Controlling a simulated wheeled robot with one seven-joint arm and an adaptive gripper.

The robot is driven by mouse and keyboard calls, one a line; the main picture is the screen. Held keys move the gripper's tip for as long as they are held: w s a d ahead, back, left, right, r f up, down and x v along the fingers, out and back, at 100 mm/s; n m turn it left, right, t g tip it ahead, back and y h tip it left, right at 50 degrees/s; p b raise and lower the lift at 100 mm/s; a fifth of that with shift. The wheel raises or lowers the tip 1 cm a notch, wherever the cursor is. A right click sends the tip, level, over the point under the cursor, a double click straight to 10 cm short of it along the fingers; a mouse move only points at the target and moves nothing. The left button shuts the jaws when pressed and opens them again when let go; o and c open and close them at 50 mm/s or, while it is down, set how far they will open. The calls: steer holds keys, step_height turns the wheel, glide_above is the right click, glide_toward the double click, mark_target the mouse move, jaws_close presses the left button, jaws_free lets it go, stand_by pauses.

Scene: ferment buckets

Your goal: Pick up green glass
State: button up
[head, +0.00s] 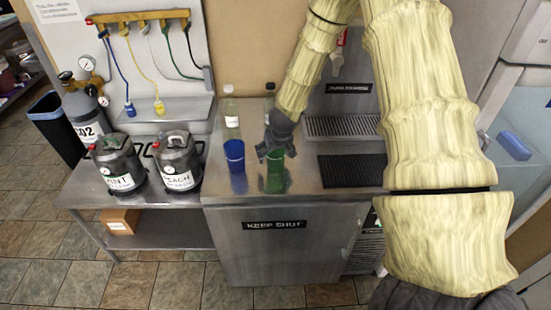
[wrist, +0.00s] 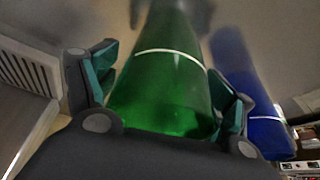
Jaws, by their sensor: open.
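The green glass (head: 275,172) stands upright on the steel counter, to the right of a blue glass (head: 236,158). My gripper (head: 279,150) is at the green glass from behind and above, and hides part of its upper right side. In the wrist view, the green glass (wrist: 165,85) fills the space between the two fingers of my gripper (wrist: 167,95), which are open on either side of it. The right finger is very near or touching the glass; I cannot tell which. The blue glass (wrist: 244,90) shows just beyond the right finger.
Two clear bottles stand behind, one at the left (head: 231,112) and one partly hidden by my arm (head: 270,100). A dark drip mat (head: 352,170) lies to the right. Two dark kegs (head: 117,163) (head: 177,161) stand on the left bench. The counter's front edge is close to the glasses.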

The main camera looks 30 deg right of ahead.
steer(key=shift+s, duration=0.1)
steer(key=c, duration=1)
steer(key=shift+c, duration=0.3)
